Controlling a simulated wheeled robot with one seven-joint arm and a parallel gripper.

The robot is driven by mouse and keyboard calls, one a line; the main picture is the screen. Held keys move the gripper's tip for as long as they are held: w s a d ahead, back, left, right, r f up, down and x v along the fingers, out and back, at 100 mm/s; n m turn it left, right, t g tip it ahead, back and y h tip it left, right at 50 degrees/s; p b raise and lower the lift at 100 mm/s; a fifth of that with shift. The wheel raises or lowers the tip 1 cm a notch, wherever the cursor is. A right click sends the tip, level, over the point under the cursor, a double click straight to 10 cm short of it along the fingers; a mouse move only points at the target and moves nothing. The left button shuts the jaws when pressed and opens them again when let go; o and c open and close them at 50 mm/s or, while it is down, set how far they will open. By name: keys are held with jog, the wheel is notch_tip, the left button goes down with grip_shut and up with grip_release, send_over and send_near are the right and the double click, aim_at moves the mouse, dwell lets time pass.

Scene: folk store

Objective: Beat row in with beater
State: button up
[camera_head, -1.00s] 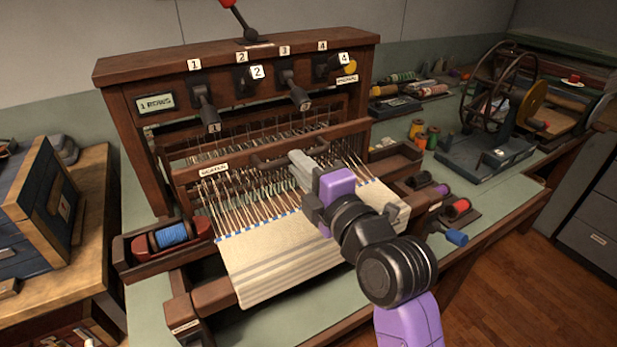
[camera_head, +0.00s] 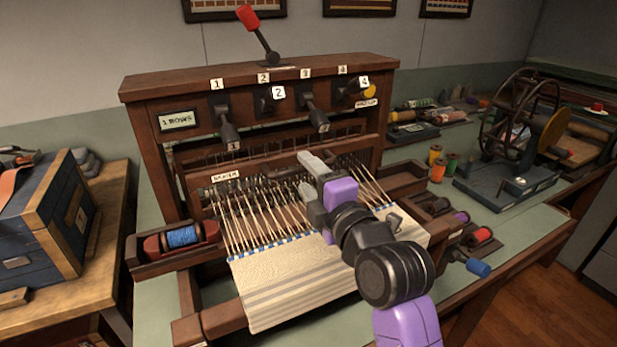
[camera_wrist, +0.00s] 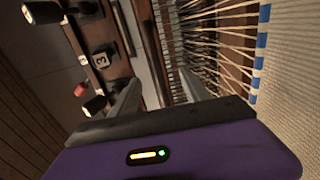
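The loom's beater (camera_head: 226,176) is a dark wooden bar with a small label, set back from the cloth edge. Taut pale warp threads (camera_head: 262,215) run between it and the cream woven cloth (camera_head: 290,280) with grey stripes. My gripper (camera_head: 312,162) is over the middle of the beater, its fingertips at the bar. In the wrist view my gripper (camera_wrist: 160,90) has its two grey fingers apart, with the wooden bar and the threads beyond. I see nothing clearly held. My gripper and arm hide the beater's middle and part of the threads.
A blue-thread shuttle (camera_head: 181,238) sits in a left tray. A spinning wheel (camera_head: 520,110) stands at right. A blue-black chest (camera_head: 45,225) stands at left.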

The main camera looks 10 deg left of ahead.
jog(key=shift+s, duration=0.1)
dwell(0.4)
jog(key=v, duration=0.7)
jog(key=shift+s+d, duration=0.2)
jog(key=shift+s, duration=0.15)
jog(key=shift+r, duration=0.1)
dwell(1.2)
